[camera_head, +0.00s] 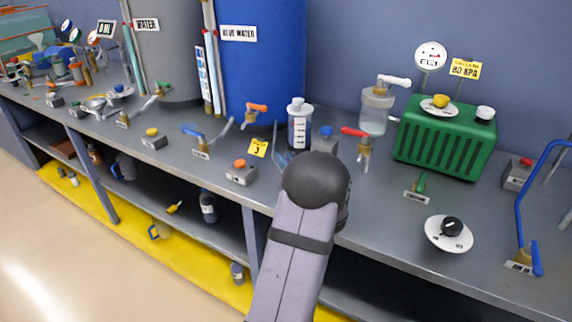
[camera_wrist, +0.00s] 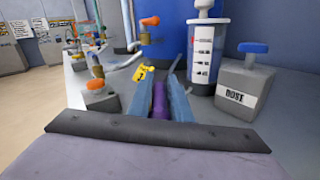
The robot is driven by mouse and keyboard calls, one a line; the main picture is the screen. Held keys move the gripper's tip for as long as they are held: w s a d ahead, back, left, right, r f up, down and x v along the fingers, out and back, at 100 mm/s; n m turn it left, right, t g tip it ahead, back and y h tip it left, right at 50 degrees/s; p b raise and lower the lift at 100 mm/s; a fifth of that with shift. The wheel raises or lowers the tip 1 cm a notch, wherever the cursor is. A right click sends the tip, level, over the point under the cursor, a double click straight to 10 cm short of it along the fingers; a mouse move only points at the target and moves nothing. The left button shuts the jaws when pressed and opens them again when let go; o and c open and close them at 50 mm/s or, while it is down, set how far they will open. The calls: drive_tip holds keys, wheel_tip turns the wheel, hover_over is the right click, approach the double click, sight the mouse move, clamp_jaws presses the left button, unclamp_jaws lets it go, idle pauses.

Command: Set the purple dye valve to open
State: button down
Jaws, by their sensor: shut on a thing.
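The purple dye valve handle (camera_wrist: 159,101) shows in the wrist view as a narrow purple piece between the two blue-grey fingers of my gripper (camera_wrist: 158,95). The fingers are shut on it, one on each side. The valve's body and the handle's angle to its pipe are hidden by my gripper, so I cannot tell its setting. In the head view my own arm covers the purple valve.
A clear graduated cylinder (camera_head: 299,124) and a grey DOSE box with a blue button (camera_wrist: 245,85) stand close at the right. An orange-button box (camera_head: 240,172) is at the left. A blue tank (camera_head: 262,75) stands behind. A red-handled valve (camera_head: 361,142) is further right.

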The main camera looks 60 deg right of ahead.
drive_tip(key=m+g+h+b, duration=0.2)
drive_tip(key=shift+w+f+g+h+b, duration=0.1)
drive_tip(key=shift+g+h+b, duration=0.2)
drive_tip(key=shift+h, duration=0.1)
drive_tip(key=shift+m+g+h+b, duration=0.3)
drive_tip(key=shift+m+g, duration=0.1)
drive_tip(key=shift+m, duration=0.1)
drive_tip(key=c, duration=1.7)
unclamp_jaws()
drive_tip(key=shift+b+v, duration=0.45)
drive_tip(key=shift+v, duration=3.3)
